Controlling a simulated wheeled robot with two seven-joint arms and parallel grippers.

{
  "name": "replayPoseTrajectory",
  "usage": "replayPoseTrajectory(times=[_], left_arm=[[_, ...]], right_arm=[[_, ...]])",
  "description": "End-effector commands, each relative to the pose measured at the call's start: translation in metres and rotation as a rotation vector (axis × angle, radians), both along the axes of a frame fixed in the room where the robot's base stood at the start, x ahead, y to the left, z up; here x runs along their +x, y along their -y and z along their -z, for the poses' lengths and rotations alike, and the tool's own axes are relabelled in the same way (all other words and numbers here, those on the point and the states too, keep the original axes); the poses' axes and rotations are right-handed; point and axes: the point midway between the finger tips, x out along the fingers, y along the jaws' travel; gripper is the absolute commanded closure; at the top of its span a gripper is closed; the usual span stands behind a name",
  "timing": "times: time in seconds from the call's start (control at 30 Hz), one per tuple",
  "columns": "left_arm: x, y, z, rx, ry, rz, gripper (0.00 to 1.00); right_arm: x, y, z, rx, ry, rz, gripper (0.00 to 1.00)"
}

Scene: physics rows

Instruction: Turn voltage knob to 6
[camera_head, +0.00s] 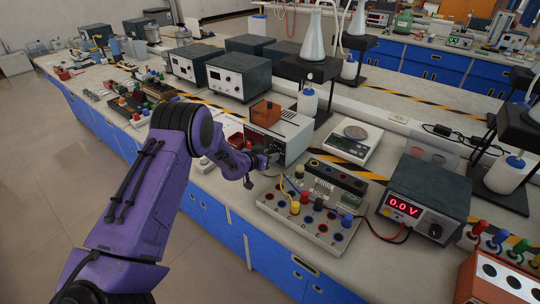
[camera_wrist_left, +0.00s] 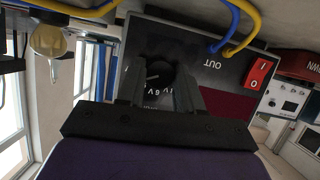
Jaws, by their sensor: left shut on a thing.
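The voltage knob (camera_wrist_left: 158,75) is a dark round knob with a light pointer line on a dark panel, with partly hidden markings that include "6V". It belongs to the grey power supply box (camera_head: 293,128) in the head view, whose front is partly hidden by my arm. My left gripper (camera_head: 266,160) is at this front panel. In the wrist view the left gripper (camera_wrist_left: 158,92) has its two fingers shut on either side of the knob. The pointer's exact reading is hard to tell. My right gripper is not in view.
A red switch (camera_wrist_left: 262,75) and blue and yellow cables (camera_wrist_left: 235,30) are on the same panel. A circuit board (camera_head: 312,212) with knobs and cables stands just right of the gripper. A meter (camera_head: 428,190) farther right reads 0.0 V. A scale (camera_head: 353,142) stands behind.

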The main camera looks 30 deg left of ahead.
Motion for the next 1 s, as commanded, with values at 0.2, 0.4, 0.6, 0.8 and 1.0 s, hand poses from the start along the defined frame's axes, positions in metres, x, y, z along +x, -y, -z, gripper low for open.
replayPoseTrajectory(times=[0.2, 0.4, 0.6, 0.8, 1.0], left_arm=[[0.000, -0.003, -0.001, -0.201, -0.013, -0.002, 0.95], [0.000, -0.004, 0.001, -0.389, -0.029, -0.001, 0.95], [0.001, -0.005, 0.002, -0.579, -0.043, 0.000, 0.95], [0.001, -0.006, 0.003, -0.759, -0.056, 0.000, 0.95], [0.001, -0.006, 0.004, -0.908, -0.068, -0.001, 0.95]], right_arm=[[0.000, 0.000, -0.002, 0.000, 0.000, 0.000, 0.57], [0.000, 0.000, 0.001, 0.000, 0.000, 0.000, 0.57], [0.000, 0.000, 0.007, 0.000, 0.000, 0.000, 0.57], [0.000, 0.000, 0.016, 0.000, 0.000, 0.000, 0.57], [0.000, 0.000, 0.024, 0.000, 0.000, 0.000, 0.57]])
